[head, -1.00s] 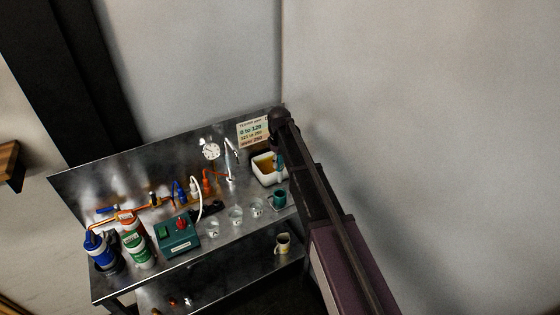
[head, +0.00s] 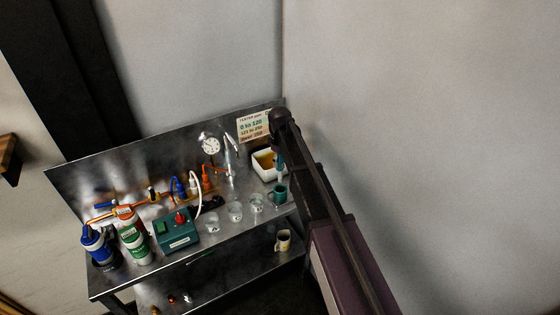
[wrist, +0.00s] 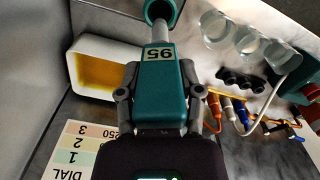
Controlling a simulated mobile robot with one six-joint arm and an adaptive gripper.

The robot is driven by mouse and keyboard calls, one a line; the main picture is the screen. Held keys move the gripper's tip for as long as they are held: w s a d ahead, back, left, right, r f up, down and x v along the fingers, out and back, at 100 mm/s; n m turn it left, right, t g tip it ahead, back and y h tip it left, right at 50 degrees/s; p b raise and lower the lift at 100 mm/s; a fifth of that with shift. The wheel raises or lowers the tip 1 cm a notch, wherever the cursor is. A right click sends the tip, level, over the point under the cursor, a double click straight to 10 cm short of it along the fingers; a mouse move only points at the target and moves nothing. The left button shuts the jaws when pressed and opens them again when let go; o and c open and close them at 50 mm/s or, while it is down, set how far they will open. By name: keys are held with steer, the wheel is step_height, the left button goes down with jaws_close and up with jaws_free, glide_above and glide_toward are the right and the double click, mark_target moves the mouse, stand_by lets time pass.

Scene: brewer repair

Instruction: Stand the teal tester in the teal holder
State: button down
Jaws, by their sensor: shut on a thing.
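The teal tester (wrist: 163,85) is held between the two fingers of my gripper (wrist: 158,96), which is shut on it. Its label reads 95 in the wrist view, upside down. Its pale probe points toward the teal holder (wrist: 152,12), at the top edge of that view. In the head view the tester (head: 280,159) hangs above the cup-like teal holder (head: 277,195) on the bench, seemingly with a gap between them. I cannot tell how well the probe lines up with the opening. My arm hides part of the gripper in the head view.
A white tub with amber liquid (head: 257,165) stands just behind the holder. Several clear cups (head: 235,211) stand to the left, beside a teal box (head: 177,234). A dial card (head: 252,126) leans at the back. A mug (head: 283,241) sits on the lower shelf.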

mark_target(280, 176)
steer(key=shift+f+b, duration=3.45)
steer(key=shift+f, duration=0.2)
steer(key=shift+d, duration=0.1)
steer(key=shift+f+b, duration=0.45)
steer(key=shift+f, duration=0.05)
steer(key=shift+c, duration=0.8)
jaws_free()
steer(key=shift+o, duration=0.8)
steer(key=shift+r, duration=0.1)
